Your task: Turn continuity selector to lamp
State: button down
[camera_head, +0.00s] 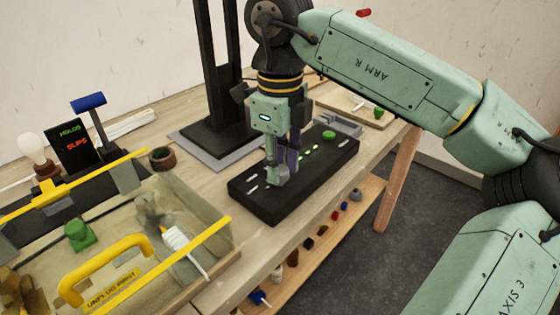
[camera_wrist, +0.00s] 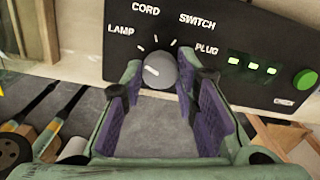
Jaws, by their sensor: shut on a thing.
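The continuity selector is a grey round knob (camera_wrist: 162,72) on a black panel box (camera_head: 318,178), whose face also shows in the wrist view (camera_wrist: 240,30). The labels LAMP, CORD, SWITCH and PLUG run in an arc around it. The knob's white mark sits on its left side, roughly toward LAMP; exact alignment with the tick is hard to tell. My gripper (camera_head: 283,170) is down at the box. In the wrist view its purple-padded fingers (camera_wrist: 163,82) stand on both sides of the knob, shut on it. In the head view the fingers hide the knob.
Green lights (camera_wrist: 252,67) and a green button (camera_wrist: 305,79) lie right of the knob. A clear-lidded case with a yellow handle (camera_head: 105,265), a bulb (camera_head: 32,148) and a HOLDS/SLIPS display (camera_head: 75,140) stand left. A black post (camera_head: 220,70) rises behind.

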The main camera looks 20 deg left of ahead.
jog(key=c, duration=1.2)
grip_release()
jog(key=shift+c, duration=0.2)
jog(key=shift+r, duration=0.1)
notch_tip(320, 180, up, 12)
